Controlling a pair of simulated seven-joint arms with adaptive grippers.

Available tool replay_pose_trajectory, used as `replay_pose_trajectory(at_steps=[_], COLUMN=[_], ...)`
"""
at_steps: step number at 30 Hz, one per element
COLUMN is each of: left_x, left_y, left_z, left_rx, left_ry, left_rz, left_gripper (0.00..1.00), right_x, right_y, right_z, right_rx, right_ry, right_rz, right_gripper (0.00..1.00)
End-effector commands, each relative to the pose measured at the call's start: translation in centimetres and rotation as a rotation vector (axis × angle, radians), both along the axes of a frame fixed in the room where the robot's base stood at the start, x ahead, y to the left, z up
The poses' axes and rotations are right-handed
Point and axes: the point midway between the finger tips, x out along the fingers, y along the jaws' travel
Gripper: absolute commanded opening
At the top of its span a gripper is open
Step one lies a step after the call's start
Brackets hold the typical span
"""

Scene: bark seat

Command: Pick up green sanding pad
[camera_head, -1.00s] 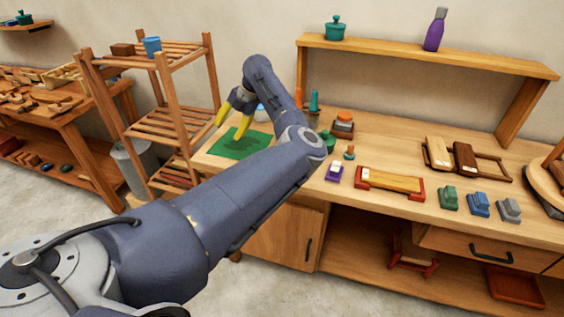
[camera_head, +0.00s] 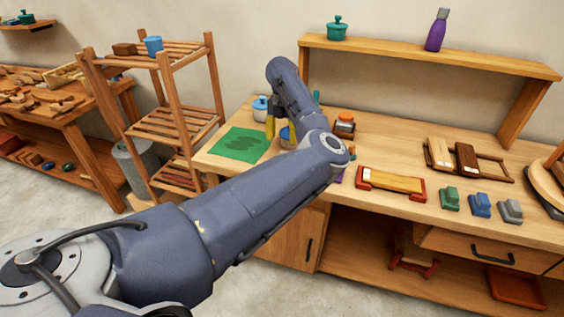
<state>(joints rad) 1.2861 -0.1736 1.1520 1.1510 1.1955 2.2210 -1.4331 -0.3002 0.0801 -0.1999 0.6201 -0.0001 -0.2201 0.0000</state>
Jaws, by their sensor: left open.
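A small green block (camera_head: 449,199), which looks like the green sanding pad, sits on the workbench near its front edge. It stands left of a similar blue block (camera_head: 480,205) and a grey block (camera_head: 510,210). My left arm reaches in from the lower left over the bench. My left gripper (camera_head: 278,130) is open, with a yellow finger pointing down above the bench's left part, far left of the green block. The forearm partly hides the gripper. My right gripper is not in view.
A flat green mat (camera_head: 240,145) lies at the bench's left end, near a blue-white pot (camera_head: 260,108). A red-ended wooden tool (camera_head: 391,184) lies between my arm and the green block. A raised shelf (camera_head: 430,57) spans the bench's back.

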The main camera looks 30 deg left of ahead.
Motion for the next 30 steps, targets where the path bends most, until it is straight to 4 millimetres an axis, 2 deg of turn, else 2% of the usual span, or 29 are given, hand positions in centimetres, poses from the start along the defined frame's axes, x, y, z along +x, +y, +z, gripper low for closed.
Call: replay_pose_trajectory(at_steps=[1,6,14,24,30], left_x=[-0.1,-0.1,-0.1,-0.3,-0.3], left_y=[0.0,0.0,0.1,0.1,0.1], left_z=[-0.8,-2.6,-3.6,-7.5,-8.5], left_rx=[0.000,0.001,0.001,0.002,0.001], left_ry=[0.003,0.002,0.001,0.001,0.000], left_rz=[-0.001,-0.001,0.000,-0.001,0.000], left_gripper=[0.54,0.54,0.54,0.54,0.54], right_x=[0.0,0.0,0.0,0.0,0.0], right_y=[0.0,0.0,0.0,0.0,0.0], right_z=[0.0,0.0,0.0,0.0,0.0], right_rx=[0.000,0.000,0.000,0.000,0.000], right_ry=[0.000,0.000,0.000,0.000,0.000], right_rz=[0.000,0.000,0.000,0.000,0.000], right_gripper=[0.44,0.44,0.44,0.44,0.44])
